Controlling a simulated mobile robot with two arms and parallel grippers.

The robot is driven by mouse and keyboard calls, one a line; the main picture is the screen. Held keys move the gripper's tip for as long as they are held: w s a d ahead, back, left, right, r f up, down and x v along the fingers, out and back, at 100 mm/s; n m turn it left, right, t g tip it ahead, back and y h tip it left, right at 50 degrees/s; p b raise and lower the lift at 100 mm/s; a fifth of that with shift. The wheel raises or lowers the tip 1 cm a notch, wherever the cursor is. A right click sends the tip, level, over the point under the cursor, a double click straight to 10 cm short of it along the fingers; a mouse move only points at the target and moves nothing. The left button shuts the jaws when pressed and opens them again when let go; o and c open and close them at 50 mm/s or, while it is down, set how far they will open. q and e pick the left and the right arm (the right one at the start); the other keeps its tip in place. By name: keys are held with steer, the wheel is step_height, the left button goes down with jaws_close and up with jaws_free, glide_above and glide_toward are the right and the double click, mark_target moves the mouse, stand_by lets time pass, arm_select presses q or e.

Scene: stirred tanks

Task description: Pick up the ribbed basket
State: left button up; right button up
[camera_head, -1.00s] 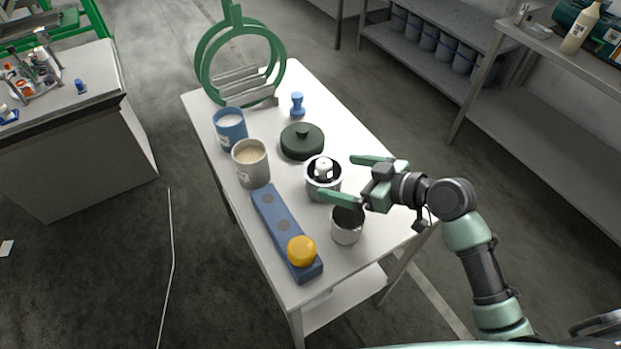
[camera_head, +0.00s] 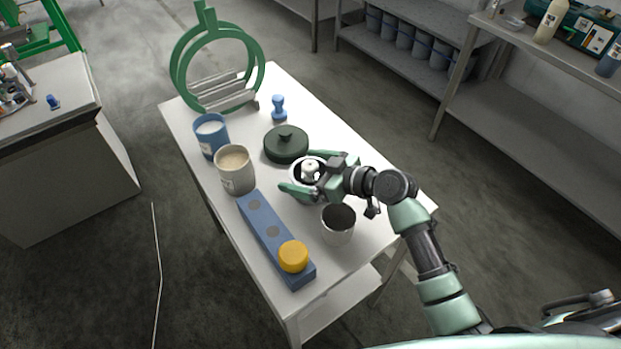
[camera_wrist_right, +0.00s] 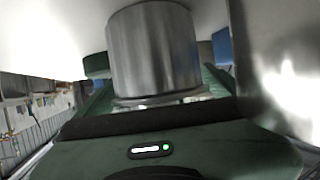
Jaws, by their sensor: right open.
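A round steel vessel (camera_head: 294,174) with a white knobbed piece inside stands upright on the white table. It seems to be the ribbed basket, though I cannot make out clear ribs. My right gripper (camera_head: 297,170) is open, with one finger on the far side and one on the near side of this vessel. In the right wrist view the vessel (camera_wrist_right: 153,50) is a grey metal cylinder between the two green fingers. I cannot tell whether either finger touches it. My left gripper is not in view.
A steel cup (camera_head: 338,224) stands close in front of the right gripper. A dark green lid (camera_head: 286,146) lies just behind. A blue block (camera_head: 262,228) with a yellow knob (camera_head: 293,256), a beige-filled mug (camera_head: 235,172) and a blue mug (camera_head: 210,136) stand to the left.

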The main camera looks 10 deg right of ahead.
steer(key=shift+w+a+f, duration=0.2)
steer(key=shift+w+a, duration=0.15)
steer(key=shift+a, duration=0.05)
steer(key=c, duration=1)
steer(key=shift+c, duration=1.3)
steer(key=shift+r, duration=0.1)
